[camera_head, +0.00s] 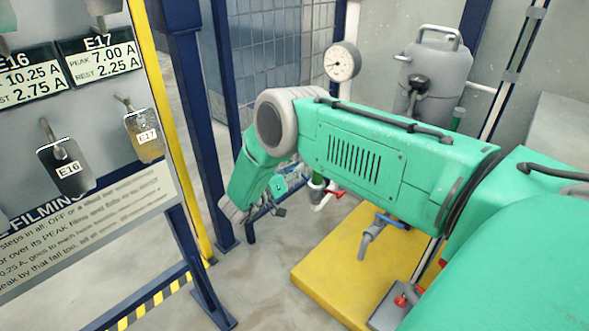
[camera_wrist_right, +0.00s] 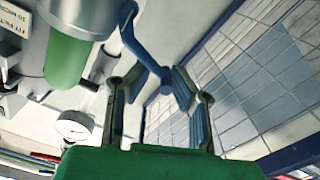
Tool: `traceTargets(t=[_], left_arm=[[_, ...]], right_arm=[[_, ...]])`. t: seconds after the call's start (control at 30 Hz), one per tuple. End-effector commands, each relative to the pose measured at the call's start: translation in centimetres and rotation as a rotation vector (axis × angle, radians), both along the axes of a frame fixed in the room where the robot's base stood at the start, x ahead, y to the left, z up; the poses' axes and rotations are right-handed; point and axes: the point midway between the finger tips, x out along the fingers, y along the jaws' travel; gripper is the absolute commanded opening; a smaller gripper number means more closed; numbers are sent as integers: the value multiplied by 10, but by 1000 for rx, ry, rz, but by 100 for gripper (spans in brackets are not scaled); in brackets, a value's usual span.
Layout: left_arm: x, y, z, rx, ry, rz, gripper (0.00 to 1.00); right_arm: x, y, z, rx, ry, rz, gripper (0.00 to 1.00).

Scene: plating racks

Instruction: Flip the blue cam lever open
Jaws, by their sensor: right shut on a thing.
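The blue cam lever (camera_wrist_right: 138,42) shows in the right wrist view as a bent blue arm beside a grey fitting. Its lower end reaches between the fingers of my right gripper (camera_wrist_right: 158,85), which is shut on it near the fingertips. In the head view my right arm comes in from the right and bends down at the middle. The right gripper (camera_head: 279,211) is small and partly covered there, and I cannot make out the held lever. My left gripper is not in view.
A green tube (camera_wrist_right: 66,62) stands close beside the lever. A pressure gauge (camera_head: 341,62) is behind my arm. A yellow platform (camera_head: 325,275) carries a blue-handled valve (camera_head: 372,235). A rack with labelled tags (camera_head: 66,166) stands at the left. Bare floor lies between.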

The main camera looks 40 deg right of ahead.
Motion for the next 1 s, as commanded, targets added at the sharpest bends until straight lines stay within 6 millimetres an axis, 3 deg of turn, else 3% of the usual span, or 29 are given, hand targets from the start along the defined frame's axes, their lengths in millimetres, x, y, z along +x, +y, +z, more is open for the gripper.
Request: traceTargets(t=[0.03,0.1,0.47,0.63,1.0], left_arm=[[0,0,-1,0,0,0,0],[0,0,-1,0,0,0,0],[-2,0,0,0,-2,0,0],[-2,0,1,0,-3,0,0],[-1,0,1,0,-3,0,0]], right_arm=[[-4,2,-7,10,11,-3,22],[-4,2,-6,9,12,-3,40],[-2,5,-3,4,6,-1,40],[-4,28,-3,5,7,1,40],[-10,102,-5,6,9,0,40]])
